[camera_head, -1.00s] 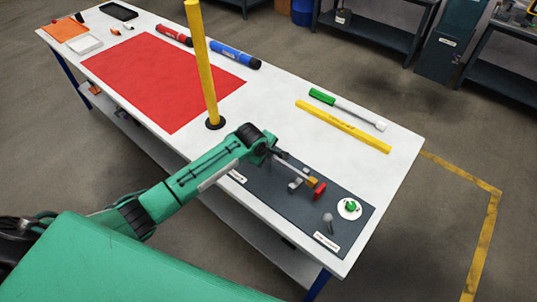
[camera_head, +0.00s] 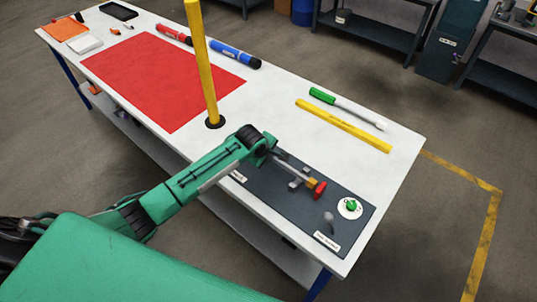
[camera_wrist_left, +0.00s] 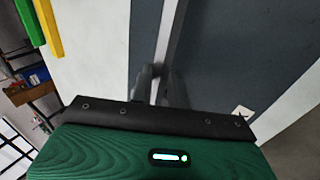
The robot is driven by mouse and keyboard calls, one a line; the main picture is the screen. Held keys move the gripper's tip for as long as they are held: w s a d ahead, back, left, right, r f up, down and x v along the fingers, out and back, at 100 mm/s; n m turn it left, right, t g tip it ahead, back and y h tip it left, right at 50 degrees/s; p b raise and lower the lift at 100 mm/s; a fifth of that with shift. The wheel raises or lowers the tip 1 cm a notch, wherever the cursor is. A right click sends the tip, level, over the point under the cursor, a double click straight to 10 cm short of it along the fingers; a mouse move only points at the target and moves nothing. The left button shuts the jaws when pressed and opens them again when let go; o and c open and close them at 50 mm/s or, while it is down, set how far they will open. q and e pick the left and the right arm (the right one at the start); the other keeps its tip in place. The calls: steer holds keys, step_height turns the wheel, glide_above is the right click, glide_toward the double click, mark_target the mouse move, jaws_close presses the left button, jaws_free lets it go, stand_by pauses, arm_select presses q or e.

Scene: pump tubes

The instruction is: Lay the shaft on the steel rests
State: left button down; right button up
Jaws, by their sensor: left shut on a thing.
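The shaft (camera_head: 290,168) is a thin grey rod with an orange part and a red end at its lower right. It lies low over a dark mat, along the steel rests (camera_head: 297,183), which are small grey blocks. I cannot tell whether it touches them. My left gripper (camera_head: 274,156) is at the shaft's upper-left end, shut on it; the arm partly hides the jaws. In the left wrist view the pale shaft (camera_wrist_left: 168,40) runs up from between the dark fingers (camera_wrist_left: 161,84). My right gripper is not in view.
The dark mat (camera_head: 262,193) also carries a green knob on a white disc (camera_head: 349,208) and a grey knob (camera_head: 329,219). A yellow post (camera_head: 203,70) stands behind my arm. A yellow bar (camera_head: 343,126) and a green-handled tool (camera_head: 345,109) lie further back. White table is clear between.

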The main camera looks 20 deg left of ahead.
arm_select(q)
steer(key=shift+f+b, duration=0.3)
steer(key=shift+f, duration=0.45)
steer(key=c, duration=1.3)
jaws_free()
steer(key=shift+s, duration=0.1)
steer(key=shift+b+v, duration=0.85)
steer(key=shift+v, duration=6.1)
